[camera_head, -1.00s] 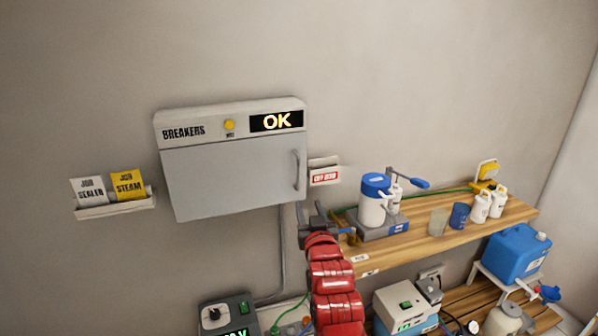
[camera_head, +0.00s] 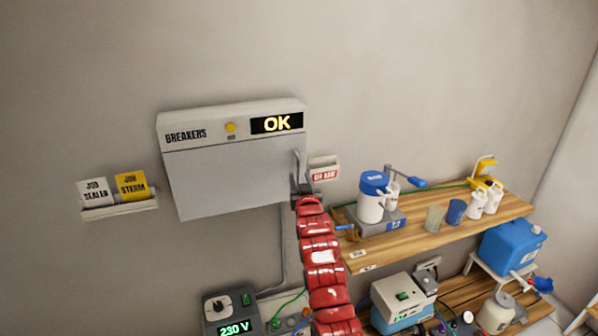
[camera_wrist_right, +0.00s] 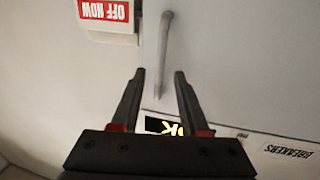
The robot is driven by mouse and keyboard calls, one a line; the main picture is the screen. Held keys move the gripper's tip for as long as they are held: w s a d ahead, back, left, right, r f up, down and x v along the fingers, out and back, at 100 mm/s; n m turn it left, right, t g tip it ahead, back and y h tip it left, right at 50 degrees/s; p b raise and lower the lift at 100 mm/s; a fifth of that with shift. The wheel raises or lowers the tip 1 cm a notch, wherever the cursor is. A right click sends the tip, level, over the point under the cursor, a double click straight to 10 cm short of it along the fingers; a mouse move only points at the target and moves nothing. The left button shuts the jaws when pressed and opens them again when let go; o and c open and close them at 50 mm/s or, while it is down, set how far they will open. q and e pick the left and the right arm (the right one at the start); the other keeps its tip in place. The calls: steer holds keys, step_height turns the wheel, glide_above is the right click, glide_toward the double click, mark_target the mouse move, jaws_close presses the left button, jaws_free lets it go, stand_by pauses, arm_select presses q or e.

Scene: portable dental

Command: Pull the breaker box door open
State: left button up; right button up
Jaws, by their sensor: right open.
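The grey breaker box (camera_head: 235,160) hangs on the wall with its door (camera_head: 235,180) shut; its header reads BREAKERS and OK. The curved door handle (camera_head: 298,165) is at the door's right side, partly hidden by my right gripper (camera_head: 301,188). In the right wrist view the handle (camera_wrist_right: 164,55) stands ahead of the open fingers of my right gripper (camera_wrist_right: 158,74), roughly in line with the gap between them. I cannot tell whether its near end is between the fingertips. My left gripper is not in view.
A small holder with an OFF NOW card (camera_head: 324,172) sits close to the right of the box; the card shows in the wrist view (camera_wrist_right: 104,11). A wooden shelf (camera_head: 420,232) with bottles and cups extends right. A card rack (camera_head: 120,208) is on the left wall.

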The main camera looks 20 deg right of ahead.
steer(key=shift+w+d, duration=0.1)
steer(key=shift+w, duration=0.45)
steer(key=shift+w+d+p, duration=0.15)
steer(key=shift+w+p, duration=0.15)
steer(key=shift+w, duration=0.5)
jaws_close()
stand_by(0.6)
